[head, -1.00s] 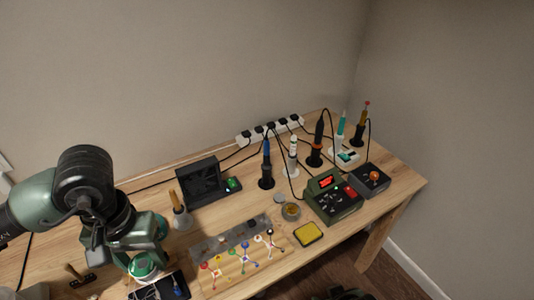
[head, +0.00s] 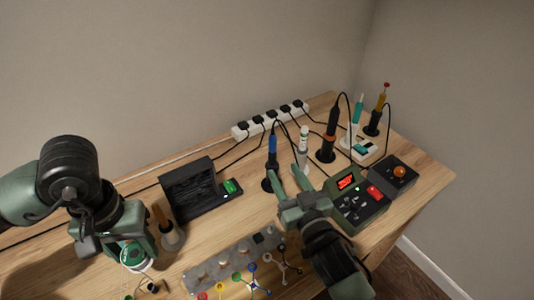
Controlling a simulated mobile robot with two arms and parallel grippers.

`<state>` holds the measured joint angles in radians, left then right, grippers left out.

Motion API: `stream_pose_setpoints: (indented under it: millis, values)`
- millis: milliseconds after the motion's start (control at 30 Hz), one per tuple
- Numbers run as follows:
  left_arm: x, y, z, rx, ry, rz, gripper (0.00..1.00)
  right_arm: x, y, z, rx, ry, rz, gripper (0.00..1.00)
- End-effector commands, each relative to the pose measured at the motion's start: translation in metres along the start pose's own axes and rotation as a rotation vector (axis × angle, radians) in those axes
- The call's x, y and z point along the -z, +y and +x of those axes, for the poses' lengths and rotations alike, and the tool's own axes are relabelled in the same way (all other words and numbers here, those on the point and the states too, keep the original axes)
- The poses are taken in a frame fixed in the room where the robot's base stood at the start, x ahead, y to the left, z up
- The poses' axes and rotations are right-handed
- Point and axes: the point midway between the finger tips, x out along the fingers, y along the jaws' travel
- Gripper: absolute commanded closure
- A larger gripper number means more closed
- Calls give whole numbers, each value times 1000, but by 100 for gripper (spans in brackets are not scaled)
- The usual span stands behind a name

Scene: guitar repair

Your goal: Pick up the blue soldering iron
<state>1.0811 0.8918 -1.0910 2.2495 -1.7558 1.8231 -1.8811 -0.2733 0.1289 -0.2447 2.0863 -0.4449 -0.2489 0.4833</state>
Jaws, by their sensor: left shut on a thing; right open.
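The blue soldering iron (head: 272,146) stands upright in a round black stand near the middle of the table, with its cord running back to the power strip. My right gripper (head: 286,180) is open and empty. Its fingers point toward the back of the table, just in front of and right of the iron's stand, apart from the blue handle as far as I can tell. My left gripper (head: 132,246) is at the front left, shut on a green-and-white spool (head: 134,258) with a thin wire hanging from it.
A white soldering iron (head: 303,143) stands close right of the blue one, with an orange-and-black iron (head: 330,135) beyond. A green station (head: 358,202) is right of my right gripper. A black fan box (head: 190,188) stands left. The power strip (head: 270,121) lies behind.

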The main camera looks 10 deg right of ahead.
Motion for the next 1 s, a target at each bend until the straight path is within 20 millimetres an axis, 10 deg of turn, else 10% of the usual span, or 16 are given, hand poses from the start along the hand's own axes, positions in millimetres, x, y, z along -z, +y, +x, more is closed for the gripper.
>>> stream_pose_setpoints:
  millis: [1000]
  values:
    - [0, 0, -14, 0, 0, 0, 94, -3, -3, 117, 0, 0, 0, 55]
